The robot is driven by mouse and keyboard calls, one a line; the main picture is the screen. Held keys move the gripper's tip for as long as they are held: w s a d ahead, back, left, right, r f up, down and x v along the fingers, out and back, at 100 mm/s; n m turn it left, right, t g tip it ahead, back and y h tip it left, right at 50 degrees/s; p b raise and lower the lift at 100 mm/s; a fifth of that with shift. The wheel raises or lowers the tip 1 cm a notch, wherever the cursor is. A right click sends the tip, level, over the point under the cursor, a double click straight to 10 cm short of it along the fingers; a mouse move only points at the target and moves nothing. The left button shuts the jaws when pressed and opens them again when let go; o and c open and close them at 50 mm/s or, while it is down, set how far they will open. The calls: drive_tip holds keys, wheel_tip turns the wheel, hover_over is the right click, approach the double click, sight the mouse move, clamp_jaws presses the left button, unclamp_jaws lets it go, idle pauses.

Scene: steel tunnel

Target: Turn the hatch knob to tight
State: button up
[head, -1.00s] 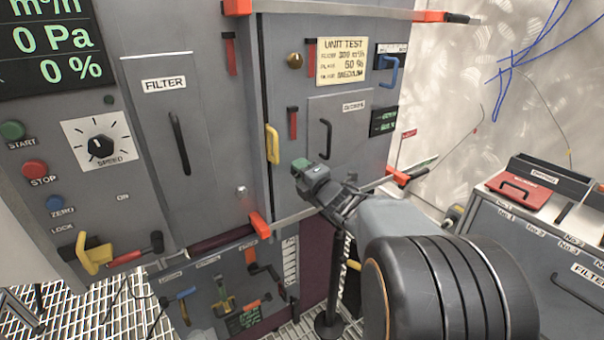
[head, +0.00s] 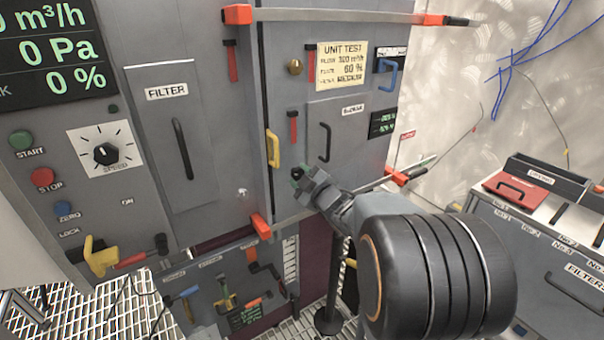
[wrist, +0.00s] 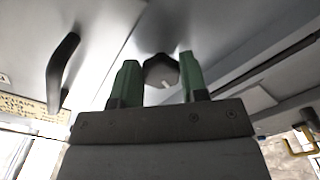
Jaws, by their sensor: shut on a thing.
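The dark hatch knob (wrist: 160,69), with a lobed edge and a small pale mark, stands on the grey hatch face in the wrist view. My gripper (wrist: 158,78) has green fingers on both sides of the knob and is shut on it. In the head view my gripper (head: 297,179) is at the lower left of the grey hatch (head: 352,110), and it hides the knob there. The mark points down and to the right in the wrist view.
A black hatch handle (head: 325,143) sticks out just above my gripper, and also shows in the wrist view (wrist: 62,72). A yellow latch handle (head: 272,148) is close on the left. An orange-ended rail (head: 300,217) runs below.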

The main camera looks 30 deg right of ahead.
drive_tip(key=m+p, duration=0.2)
drive_tip(key=m, duration=0.4)
drive_tip(key=shift+a+p, duration=0.15)
drive_tip(key=shift+p, duration=0.2)
drive_tip(key=m+p, duration=0.2)
drive_tip(key=m, duration=0.4)
drive_tip(key=shift+a+f+m+p, duration=0.1)
drive_tip(key=shift+a+m+p, duration=0.05)
drive_tip(key=shift+m+p, duration=0.2)
drive_tip(key=o, duration=0.9)
drive_tip(key=shift+s, duration=0.15)
